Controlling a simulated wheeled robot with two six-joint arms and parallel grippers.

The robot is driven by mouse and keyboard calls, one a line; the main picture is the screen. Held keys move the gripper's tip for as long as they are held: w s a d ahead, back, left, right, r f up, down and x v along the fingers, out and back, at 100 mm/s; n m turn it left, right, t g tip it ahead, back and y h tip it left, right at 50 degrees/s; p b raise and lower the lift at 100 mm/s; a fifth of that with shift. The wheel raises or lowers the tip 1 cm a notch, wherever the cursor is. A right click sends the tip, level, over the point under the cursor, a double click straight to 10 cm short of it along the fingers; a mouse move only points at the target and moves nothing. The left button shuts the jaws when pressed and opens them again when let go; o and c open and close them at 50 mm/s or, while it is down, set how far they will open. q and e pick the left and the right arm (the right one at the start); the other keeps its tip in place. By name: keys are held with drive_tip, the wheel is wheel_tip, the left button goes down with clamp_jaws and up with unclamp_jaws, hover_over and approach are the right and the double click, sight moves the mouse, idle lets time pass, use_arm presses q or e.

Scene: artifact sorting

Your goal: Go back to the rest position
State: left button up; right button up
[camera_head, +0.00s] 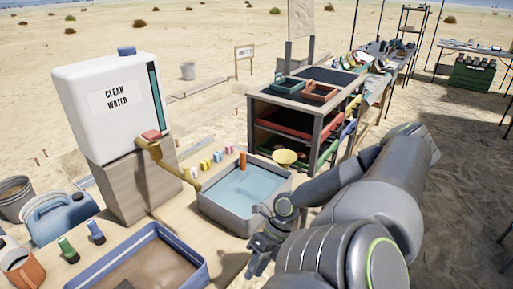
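My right arm comes in from the right. Its gripper (258,262) hangs over the table between the grey water basin and the blue-rimmed tray. It is small and dark here, and I cannot tell whether its fingers are open or shut. No held object can be made out. My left gripper is not in view. The basin (221,214) holds clear blue water and stands in front of the white water tank (82,112) marked "CLEAN WATER".
A blue-rimmed tray (190,253) with brown content lies at the front. Small coloured bottles (205,165) stand behind the basin. A shelf unit (318,126) with red and green trays stands at the basin's back right.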

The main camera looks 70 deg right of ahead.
drive_tip(key=shift+d, duration=0.1)
idle(0.5)
drive_tip(key=s+d+f+m+t+h, duration=0.25)
drive_tip(key=d+f+m+h, duration=0.45)
drive_tip(key=d+f+m, duration=0.9)
drive_tip(key=s+a+f+m+g+h, duration=0.1)
drive_tip(key=s+a+f+m, duration=0.2)
drive_tip(key=f, duration=0.4)
drive_tip(key=s+f+m+g+h, duration=0.1)
drive_tip(key=s+f+m, duration=0.25)
drive_tip(key=f, duration=0.35)
drive_tip(key=s+a+f+m, duration=0.2)
drive_tip(key=a+f+m, duration=0.1)
drive_tip(key=a, duration=0.5)
drive_tip(key=s+a+f+m+g+y, duration=0.1)
drive_tip(key=s+a+f+m, duration=0.1)
drive_tip(key=a+f, duration=0.4)
drive_tip(key=s+a+f+m+g, duration=0.1)
drive_tip(key=a+f+m, duration=0.3)
drive_tip(key=a, duration=0.6)
drive_tip(key=shift+s+a+f+y, duration=0.4)
drive_tip(key=shift+s+f, duration=0.05)
drive_tip(key=shift+s, duration=0.25)
drive_tip(key=shift+o, duration=0.4)
